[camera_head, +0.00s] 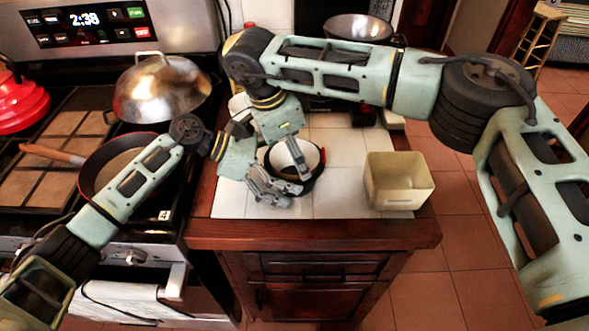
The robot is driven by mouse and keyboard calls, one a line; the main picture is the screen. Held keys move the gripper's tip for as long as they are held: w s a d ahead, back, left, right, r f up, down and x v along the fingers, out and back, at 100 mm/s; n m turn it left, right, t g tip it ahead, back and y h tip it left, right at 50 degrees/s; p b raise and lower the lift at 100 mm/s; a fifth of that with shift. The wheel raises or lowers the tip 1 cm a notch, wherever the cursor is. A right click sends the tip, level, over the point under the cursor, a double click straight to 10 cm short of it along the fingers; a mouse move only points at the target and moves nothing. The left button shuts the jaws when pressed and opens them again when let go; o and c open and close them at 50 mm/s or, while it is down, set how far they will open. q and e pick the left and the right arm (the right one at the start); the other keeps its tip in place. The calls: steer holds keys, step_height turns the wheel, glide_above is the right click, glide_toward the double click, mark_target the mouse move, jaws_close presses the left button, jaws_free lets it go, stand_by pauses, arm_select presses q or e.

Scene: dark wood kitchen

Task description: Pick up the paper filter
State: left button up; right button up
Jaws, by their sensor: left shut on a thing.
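A pale round lining, which looks like the paper filter (283,155), sits inside a dark round holder with a reddish rim (321,172) on the white tiled counter. My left gripper (285,191) reaches in from the left, low over the counter at the near left side of the holder. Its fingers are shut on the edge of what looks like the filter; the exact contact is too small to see. My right gripper (297,166) points down from above at the holder. Its fingertips overlap the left gripper and the holder, so its opening is unclear.
A beige square bin (398,183) stands at the counter's right. The stove at left holds a pan (107,163), a domed metal lid (162,88) and a red object (20,105). A metal bowl (357,28) is behind. The counter's front strip is clear.

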steer(key=shift+c, duration=1.4)
step_height(320, 180, up, 10)
arm_select(q)
steer(key=o, duration=0.5)
steer(key=shift+o, duration=0.2)
steer(key=shift+a, duration=0.15)
steer(key=v, duration=1.1)
steer(key=shift+a+r, duration=0.15)
steer(key=shift+a, duration=0.2)
